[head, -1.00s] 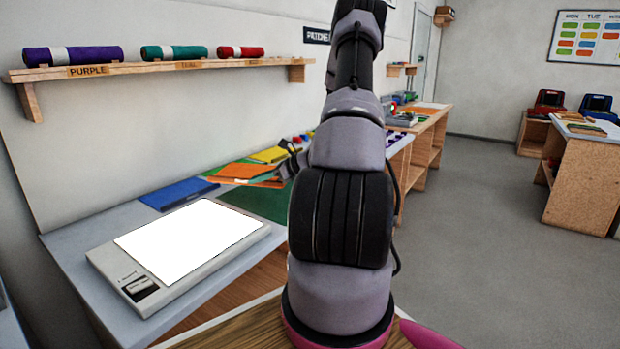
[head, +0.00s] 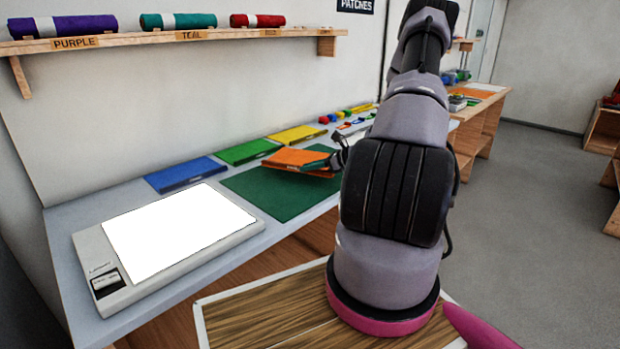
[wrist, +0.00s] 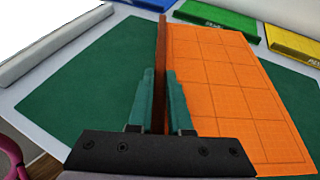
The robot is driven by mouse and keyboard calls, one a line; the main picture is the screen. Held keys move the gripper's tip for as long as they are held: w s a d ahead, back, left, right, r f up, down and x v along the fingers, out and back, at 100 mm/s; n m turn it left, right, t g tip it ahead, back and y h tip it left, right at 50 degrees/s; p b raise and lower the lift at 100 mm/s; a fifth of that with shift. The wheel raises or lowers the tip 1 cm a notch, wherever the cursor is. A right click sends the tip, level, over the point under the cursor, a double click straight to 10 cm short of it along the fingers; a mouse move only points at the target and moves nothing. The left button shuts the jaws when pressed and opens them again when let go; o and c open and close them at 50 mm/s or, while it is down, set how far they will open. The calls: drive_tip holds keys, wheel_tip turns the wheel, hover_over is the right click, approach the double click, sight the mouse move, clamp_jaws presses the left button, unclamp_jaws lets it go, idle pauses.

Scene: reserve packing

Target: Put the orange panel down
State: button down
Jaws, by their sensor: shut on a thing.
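The orange panel (head: 291,158) is in my gripper over the far part of the dark green mat (head: 262,193). In the wrist view the panel (wrist: 222,85) shows a faint grid on its face, and an upright brown-orange edge stands between the fingers. My gripper (wrist: 160,95) has teal fingers closed on that edge; in the head view it shows at the panel's right side (head: 332,160). The panel looks slightly tilted. I cannot tell whether its lower side touches the mat (wrist: 85,85).
A light box (head: 85,250) with a bright white top stands left of the mat. Blue (head: 185,174), green (head: 245,151) and yellow (head: 297,134) panels lie along the wall. Small coloured items lie farther back. The near part of the mat is bare.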

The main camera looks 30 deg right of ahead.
sight(309, 185)
drive_tip(key=shift+f, duration=2.25)
drive_tip(key=c, duration=0.8)
unclamp_jaws()
drive_tip(key=shift+f, duration=0.1)
drive_tip(key=shift+c, duration=0.2)
